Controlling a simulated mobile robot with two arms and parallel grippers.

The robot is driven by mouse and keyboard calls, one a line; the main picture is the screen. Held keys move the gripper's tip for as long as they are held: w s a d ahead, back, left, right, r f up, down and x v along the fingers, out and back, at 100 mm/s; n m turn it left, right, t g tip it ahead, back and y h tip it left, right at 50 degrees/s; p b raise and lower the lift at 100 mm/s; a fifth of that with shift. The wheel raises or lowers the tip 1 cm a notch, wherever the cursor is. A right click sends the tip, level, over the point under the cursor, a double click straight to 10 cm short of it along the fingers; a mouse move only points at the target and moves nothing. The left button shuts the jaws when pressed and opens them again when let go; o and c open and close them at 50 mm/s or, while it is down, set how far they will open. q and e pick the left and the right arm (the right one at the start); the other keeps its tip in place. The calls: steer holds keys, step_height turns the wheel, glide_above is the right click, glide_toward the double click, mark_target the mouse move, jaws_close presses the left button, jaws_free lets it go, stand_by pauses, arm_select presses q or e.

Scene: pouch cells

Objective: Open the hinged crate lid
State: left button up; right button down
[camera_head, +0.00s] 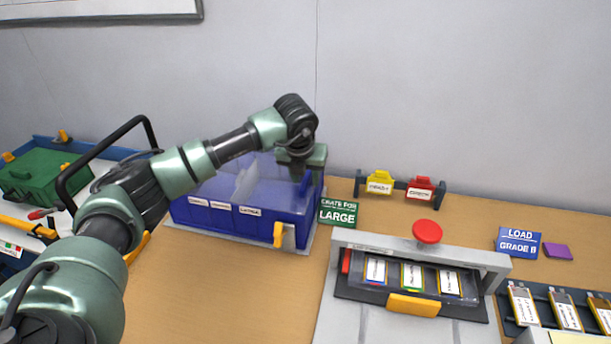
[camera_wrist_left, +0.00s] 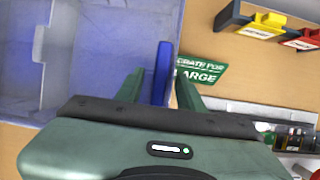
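The blue crate (camera_head: 190,215) stands on the table left of centre, with white labels on its front and a yellow latch (camera_head: 278,235) near its front right corner. A hazy, see-through blue surface covers its top; I cannot tell the lid's exact edges. My left gripper (camera_head: 305,178) points down at the crate's right end. In the left wrist view its two fingers (camera_wrist_left: 160,92) stand apart on either side of an upright blue tab (camera_wrist_left: 162,70) at the crate's edge, with a gap showing on the left. My right gripper is out of view.
A green sign (camera_head: 338,213) stands close to the crate's right. A rack with yellow and red tags (camera_head: 400,187) is behind. A grey fixture with a red button (camera_head: 427,231) is in front right. A green box (camera_head: 45,178) lies left.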

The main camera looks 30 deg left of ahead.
arm_select(q)
steer(key=shift+c, duration=0.4)
jaws_close()
steer(key=shift+r, duration=0.1)
stand_by(0.8)
